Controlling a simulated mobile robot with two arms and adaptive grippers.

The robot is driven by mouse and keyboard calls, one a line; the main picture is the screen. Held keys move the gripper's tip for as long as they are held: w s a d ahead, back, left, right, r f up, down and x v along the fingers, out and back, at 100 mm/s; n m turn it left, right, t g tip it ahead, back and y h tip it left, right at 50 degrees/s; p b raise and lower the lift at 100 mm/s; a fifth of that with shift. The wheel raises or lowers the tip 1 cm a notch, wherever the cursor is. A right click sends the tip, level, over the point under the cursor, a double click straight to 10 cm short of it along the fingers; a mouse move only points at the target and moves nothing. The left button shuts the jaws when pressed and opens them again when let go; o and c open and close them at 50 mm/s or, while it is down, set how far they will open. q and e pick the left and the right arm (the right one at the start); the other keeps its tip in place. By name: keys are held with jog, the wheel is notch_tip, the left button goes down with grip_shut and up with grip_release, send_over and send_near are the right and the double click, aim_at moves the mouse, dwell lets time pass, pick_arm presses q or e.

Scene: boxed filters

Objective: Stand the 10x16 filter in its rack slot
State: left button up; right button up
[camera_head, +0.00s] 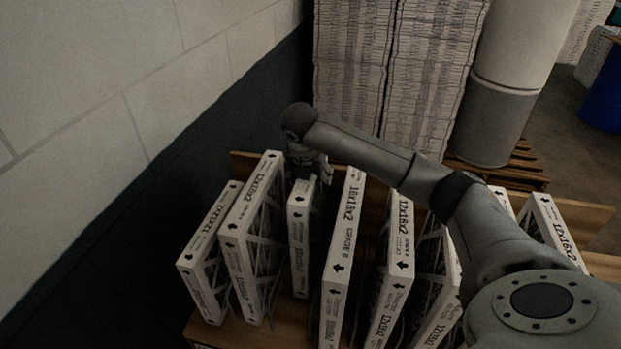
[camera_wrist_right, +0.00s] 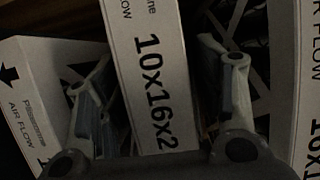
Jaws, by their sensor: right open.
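The 10x16 filter (camera_head: 298,238) is a white-framed box standing upright among the other filters in the wooden rack (camera_head: 242,334), left of the middle. Its label "10x16x2" reads clearly in the right wrist view (camera_wrist_right: 150,85). My right gripper (camera_head: 312,177) is at the top of this filter. In the right wrist view its two fingers (camera_wrist_right: 157,65) are apart, one on each side of the filter's edge, with gaps showing. My left gripper is not in view.
Two larger filters, one marked 12x12 (camera_head: 208,225) and one 12x16 (camera_head: 252,205), stand to the left. A 16x16 filter (camera_head: 343,255) stands close on the right, with several more beyond. A wall (camera_head: 130,90) bounds the left; tall stacks (camera_head: 395,75) stand behind.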

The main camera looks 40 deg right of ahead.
jog(key=b+v, duration=0.3)
jog(key=v, duration=0.3)
jog(key=shift+s+a+r, duration=0.1)
jog(key=shift+a+r, duration=0.1)
jog(key=shift+r, duration=0.15)
jog(key=v, duration=0.4)
jog(key=shift+r, duration=0.15)
jog(key=shift+s+a+r, duration=0.1)
jog(key=shift+s+r, duration=0.1)
jog(key=shift+r, duration=0.3)
